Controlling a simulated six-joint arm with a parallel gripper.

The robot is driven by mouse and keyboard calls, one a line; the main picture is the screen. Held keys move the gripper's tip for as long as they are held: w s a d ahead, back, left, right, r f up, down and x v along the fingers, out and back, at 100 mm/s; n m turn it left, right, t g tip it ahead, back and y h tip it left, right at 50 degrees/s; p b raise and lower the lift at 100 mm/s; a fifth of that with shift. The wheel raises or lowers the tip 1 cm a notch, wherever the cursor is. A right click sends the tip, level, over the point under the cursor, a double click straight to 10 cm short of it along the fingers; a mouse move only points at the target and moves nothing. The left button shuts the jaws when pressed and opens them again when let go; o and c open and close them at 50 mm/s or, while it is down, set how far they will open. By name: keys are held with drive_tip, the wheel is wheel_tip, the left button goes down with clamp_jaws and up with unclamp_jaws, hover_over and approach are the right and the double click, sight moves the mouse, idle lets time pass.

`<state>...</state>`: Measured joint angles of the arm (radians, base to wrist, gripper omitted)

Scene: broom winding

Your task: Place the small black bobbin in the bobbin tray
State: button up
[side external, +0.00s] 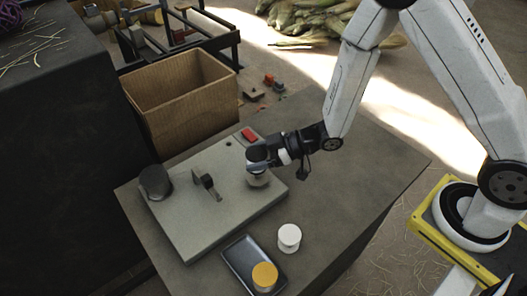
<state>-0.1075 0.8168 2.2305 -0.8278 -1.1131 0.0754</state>
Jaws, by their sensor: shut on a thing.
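The small black bobbin (257,153), with a dark round top and a pale lower part, is at the right side of the grey board. My gripper (259,166) reaches in from the right and is shut on it, hiding its middle. I cannot tell whether the bobbin touches the board or is just above it. The bobbin tray (236,252) is a shallow dark rectangular tray at the table's front. A yellow-topped bobbin (265,276) sits in its near end, and its far part is empty. A white bobbin (289,237) stands just right of the tray.
The grey board (222,223) carries a dark cylinder (154,182), a small upright dark bracket (207,184) and a red block (249,134). A wooden box (190,112) stands behind it. The table (352,185) is clear to the right.

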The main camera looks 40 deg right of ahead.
drive_tip(key=shift+f, duration=1.85)
drive_tip(key=shift+f, duration=0.15)
drive_tip(key=o, duration=1.3)
drive_tip(key=shift+c, duration=0.2)
drive_tip(key=shift+s+d, duration=0.1)
drive_tip(key=v, duration=0.7)
drive_tip(key=shift+s+d, duration=0.15)
drive_tip(key=shift+s, duration=0.05)
